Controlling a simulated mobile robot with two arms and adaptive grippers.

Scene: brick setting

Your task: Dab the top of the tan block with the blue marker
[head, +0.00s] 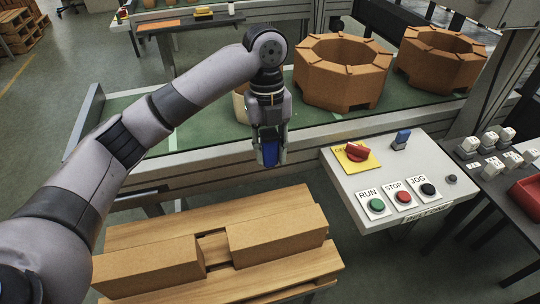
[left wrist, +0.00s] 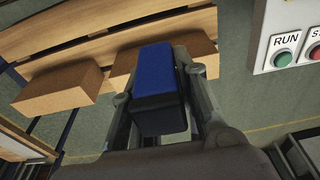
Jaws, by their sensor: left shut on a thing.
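My left gripper (head: 270,158) is shut on the blue marker (head: 271,152), a blue block with a dark end, and holds it in the air. The marker also shows large between the fingers in the left wrist view (left wrist: 154,72). Two tan blocks lie on a slatted wooden stand: a left one (head: 150,266) and a right one (head: 278,230). The gripper is above and beyond the right block in the head view, apart from it. In the left wrist view the marker hides part of the right block (left wrist: 202,50); the left block (left wrist: 60,88) is clear. My right gripper is not in view.
A control panel (head: 375,190) with buttons and a red knob (head: 357,152) stands right of the gripper. A green conveyor (head: 200,132) with large brown octagonal rings (head: 342,72) runs behind. A dark table with small white blocks (head: 491,168) and a red tray (head: 528,197) is far right.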

